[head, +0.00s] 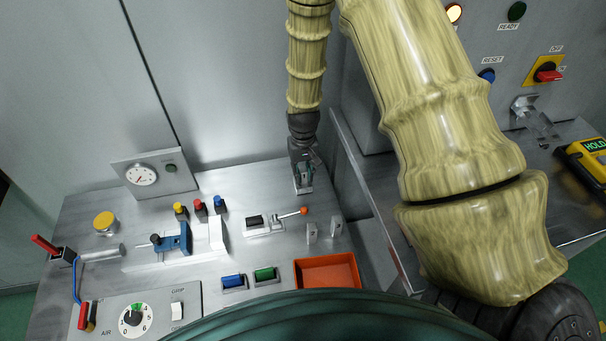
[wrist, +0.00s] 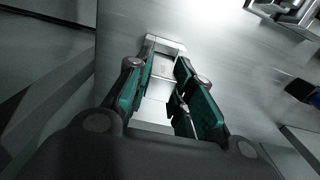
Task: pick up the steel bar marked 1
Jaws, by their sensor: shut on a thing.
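My gripper (head: 303,187) is low over the far right part of the steel bench. In the wrist view its two green-padded fingers (wrist: 168,92) are closed on a pale steel bar (wrist: 161,72). The bar lies between the fingers, with its far end showing past the fingertips. I cannot read a mark on it. In the head view the gripper mostly hides the bar, and I cannot tell whether it touches the bench. Two small upright steel pieces (head: 312,232) and (head: 336,226) stand nearer on the bench, with no readable marks.
An orange tray (head: 327,259) lies at the bench's front right. A blue fixture (head: 178,241), several buttons and a gauge panel (head: 153,173) are to the left.

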